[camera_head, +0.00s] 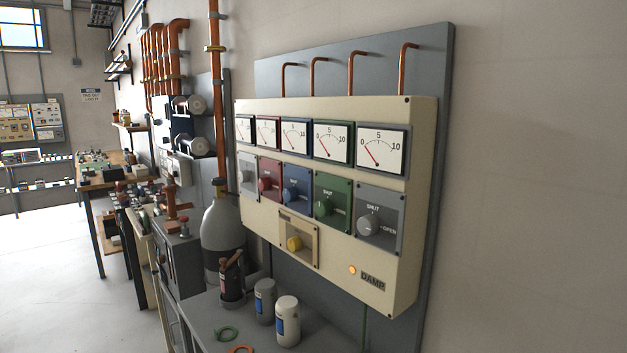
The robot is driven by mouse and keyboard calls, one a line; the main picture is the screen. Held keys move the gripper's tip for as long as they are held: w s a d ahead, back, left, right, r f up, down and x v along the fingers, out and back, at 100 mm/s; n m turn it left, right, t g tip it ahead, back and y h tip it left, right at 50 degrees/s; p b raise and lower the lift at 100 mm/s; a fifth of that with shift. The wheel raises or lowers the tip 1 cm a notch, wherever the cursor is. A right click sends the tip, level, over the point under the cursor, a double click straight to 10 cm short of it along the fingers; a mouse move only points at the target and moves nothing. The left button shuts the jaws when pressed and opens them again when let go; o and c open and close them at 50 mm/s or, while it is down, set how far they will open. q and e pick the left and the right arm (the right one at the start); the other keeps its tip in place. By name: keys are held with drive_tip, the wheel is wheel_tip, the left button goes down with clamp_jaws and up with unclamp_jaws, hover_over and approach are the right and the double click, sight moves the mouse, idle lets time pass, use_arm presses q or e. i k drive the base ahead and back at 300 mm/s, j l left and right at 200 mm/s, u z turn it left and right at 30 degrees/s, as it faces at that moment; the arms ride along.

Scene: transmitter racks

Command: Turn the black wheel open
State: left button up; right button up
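A cream control panel (335,265) is mounted on a grey backboard on the right wall. It carries round knobs on coloured plates: pale grey (245,175), red (266,183), blue (291,194), green (324,206) and, at the right, a grey knob (369,224) on a dark grey plate marked SHUT and OPEN. A yellow knob (294,243) sits lower on its own cream plate. I cannot make out a clearly black wheel among them. Neither of my grippers is in view.
White meters (382,151) line the panel's top. An orange lamp (352,269) glows beside the word DAMP. A grey cylinder (222,232) stands left. Floor (60,280) is clear at lower left.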

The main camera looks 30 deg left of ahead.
sight(217, 182)
drive_tip(key=j+z, duration=0.6)
drive_tip(key=z, duration=0.2)
drive_tip(key=j+z, duration=0.4)
drive_tip(key=k+j+z, duration=0.1)
drive_tip(key=z, duration=0.3)
drive_tip(key=k+j, duration=0.05)
drive_tip(key=j, duration=0.05)
